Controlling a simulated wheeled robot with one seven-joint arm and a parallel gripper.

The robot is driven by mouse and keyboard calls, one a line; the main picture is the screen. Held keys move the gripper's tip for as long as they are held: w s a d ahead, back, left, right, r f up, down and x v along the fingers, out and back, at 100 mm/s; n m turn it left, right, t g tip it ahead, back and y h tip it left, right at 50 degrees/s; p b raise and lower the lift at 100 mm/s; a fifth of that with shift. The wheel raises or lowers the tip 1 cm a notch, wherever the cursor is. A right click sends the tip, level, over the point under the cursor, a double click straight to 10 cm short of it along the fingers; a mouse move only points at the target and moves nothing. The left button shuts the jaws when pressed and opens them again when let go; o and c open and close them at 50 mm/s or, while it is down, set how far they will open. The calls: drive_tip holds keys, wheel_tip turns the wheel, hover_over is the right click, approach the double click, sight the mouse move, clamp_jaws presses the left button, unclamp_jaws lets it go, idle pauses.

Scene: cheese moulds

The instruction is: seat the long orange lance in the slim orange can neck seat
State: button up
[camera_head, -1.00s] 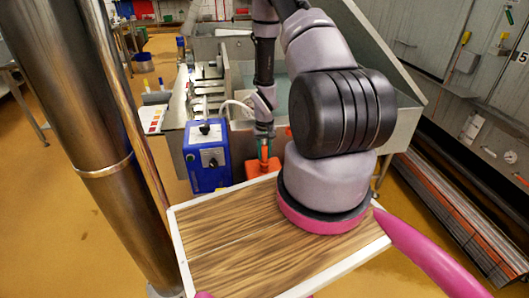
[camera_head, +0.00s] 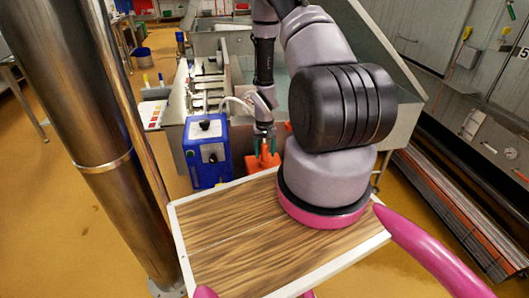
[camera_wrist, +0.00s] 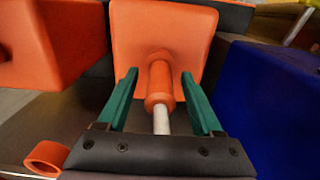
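The slim orange can (camera_head: 254,165) stands behind the wooden tabletop, beside the blue box. In the wrist view its square top (camera_wrist: 190,30) fills the upper middle. An orange cylinder with a pale rod, which I take as the lance (camera_wrist: 160,82), rises from it toward my palm. It looks upright in the neck seat; the seat itself and the depth are hidden. My gripper (camera_wrist: 162,98) has green fingers spread on both sides of the lance, with a gap to each side. In the head view my gripper (camera_head: 265,153) is just over the can.
A blue box (camera_head: 207,155) with a black knob stands close to the left of the can. In the wrist view another orange block (camera_wrist: 75,40) and an orange ring (camera_wrist: 45,157) lie to the left. A metal basin (camera_head: 240,75) stands behind.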

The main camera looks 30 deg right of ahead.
wheel_tip(320, 180, up, 11)
drive_tip(key=shift+f, duration=0.1)
idle(0.4)
idle(0.8)
drive_tip(key=s+a+r+t, duration=0.1)
drive_tip(key=a+r+t, duration=0.15)
drive_tip(key=r, duration=1.15)
drive_tip(key=s+a+r+t, duration=0.1)
drive_tip(key=a+r, duration=0.2)
drive_tip(key=r, duration=1.2)
drive_tip(key=s+a+r+t+y, duration=0.1)
drive_tip(key=s+a+r, duration=0.3)
drive_tip(key=s+r, duration=0.4)
drive_tip(key=s+a+r+m+t+y, duration=0.1)
drive_tip(key=s+a+r, duration=0.3)
drive_tip(key=s+r, duration=0.5)
drive_tip(key=shift+s+r+t, duration=0.2)
drive_tip(key=shift+s+t, duration=0.15)
drive_tip(key=shift+t, duration=0.5)
